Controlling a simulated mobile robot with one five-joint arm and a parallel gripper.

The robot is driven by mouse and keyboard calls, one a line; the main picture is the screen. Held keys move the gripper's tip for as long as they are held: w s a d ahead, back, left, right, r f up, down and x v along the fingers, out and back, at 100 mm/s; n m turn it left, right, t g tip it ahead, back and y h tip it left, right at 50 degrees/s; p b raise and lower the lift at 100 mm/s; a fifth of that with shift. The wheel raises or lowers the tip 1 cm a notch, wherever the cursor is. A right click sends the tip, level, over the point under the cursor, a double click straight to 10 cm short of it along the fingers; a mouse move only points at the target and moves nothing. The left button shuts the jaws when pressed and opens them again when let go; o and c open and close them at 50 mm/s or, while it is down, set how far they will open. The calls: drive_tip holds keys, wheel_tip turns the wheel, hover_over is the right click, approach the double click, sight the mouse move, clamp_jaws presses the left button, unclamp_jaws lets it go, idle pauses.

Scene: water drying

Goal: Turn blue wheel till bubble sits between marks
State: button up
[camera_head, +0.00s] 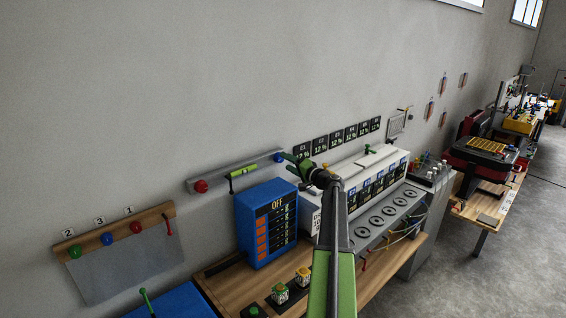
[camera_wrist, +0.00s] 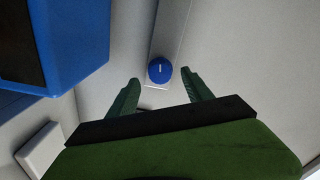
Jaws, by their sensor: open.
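The blue wheel (camera_head: 279,158) sits at the right end of a grey bar (camera_head: 220,179) on the wall. In the wrist view the blue wheel (camera_wrist: 160,70) has a short white mark and lies ahead, between the lines of my fingers. A green level vial (camera_head: 243,171) is on the bar's middle; its bubble and marks are too small to tell. A red wheel (camera_head: 201,186) is at the bar's left end. My gripper (camera_head: 292,163) is open and empty, just right of the blue wheel. Its fingers (camera_wrist: 160,84) also show in the wrist view, apart from the wheel.
A blue cabinet (camera_head: 266,222) reading OFF stands just below the bar. A white machine (camera_head: 362,183) stands to the right. A wooden rail (camera_head: 115,233) with green, blue and red knobs is at the left. The wall above the bar is clear.

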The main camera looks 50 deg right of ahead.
drive_tip(key=s+a, duration=0.1)
drive_tip(key=s, duration=1.3)
drive_tip(key=shift+s, duration=0.15)
drive_tip(key=shift+s, duration=0.1)
